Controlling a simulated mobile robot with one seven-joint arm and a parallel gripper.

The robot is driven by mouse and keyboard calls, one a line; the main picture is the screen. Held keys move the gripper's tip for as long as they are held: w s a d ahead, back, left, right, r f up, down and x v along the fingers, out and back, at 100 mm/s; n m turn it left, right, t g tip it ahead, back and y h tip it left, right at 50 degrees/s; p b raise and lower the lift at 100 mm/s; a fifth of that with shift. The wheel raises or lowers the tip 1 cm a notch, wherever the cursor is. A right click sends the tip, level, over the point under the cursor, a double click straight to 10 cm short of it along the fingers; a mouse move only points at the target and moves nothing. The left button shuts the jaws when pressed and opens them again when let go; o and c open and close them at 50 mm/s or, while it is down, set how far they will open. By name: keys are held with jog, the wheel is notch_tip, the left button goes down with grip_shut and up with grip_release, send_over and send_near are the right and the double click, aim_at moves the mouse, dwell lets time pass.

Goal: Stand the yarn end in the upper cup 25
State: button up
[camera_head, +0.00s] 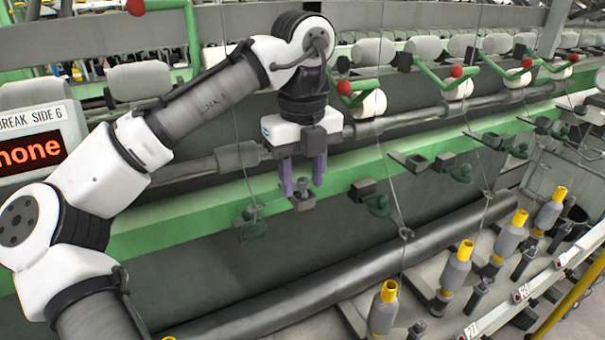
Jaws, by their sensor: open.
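My gripper (302,190) points down in front of the green beam (340,180), left of the picture's middle. Its two purple fingers are apart. A small dark grey-purple part shows between and just below the fingertips; I cannot tell if it is a cup or whether it touches them. Dark holders stand along the beam, one to the left (250,222) and one to the right (377,201) of my gripper. I cannot tell which is upper cup 25. Thin yarn lines run down past the beam, but no loose yarn end can be made out.
Grey bobbins with yellow tops (383,308) stand in a row at lower right, behind a numbered rail (500,308). A thick dark tube (340,280) runs below the beam. Green arms with red balls (343,88) stick out above. A screen (40,147) reads "none" at left.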

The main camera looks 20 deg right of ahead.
jog(key=shift+r, duration=0.1)
notch_tip(320, 180, up, 12)
jog(key=shift+p, duration=0.4)
dwell(0.5)
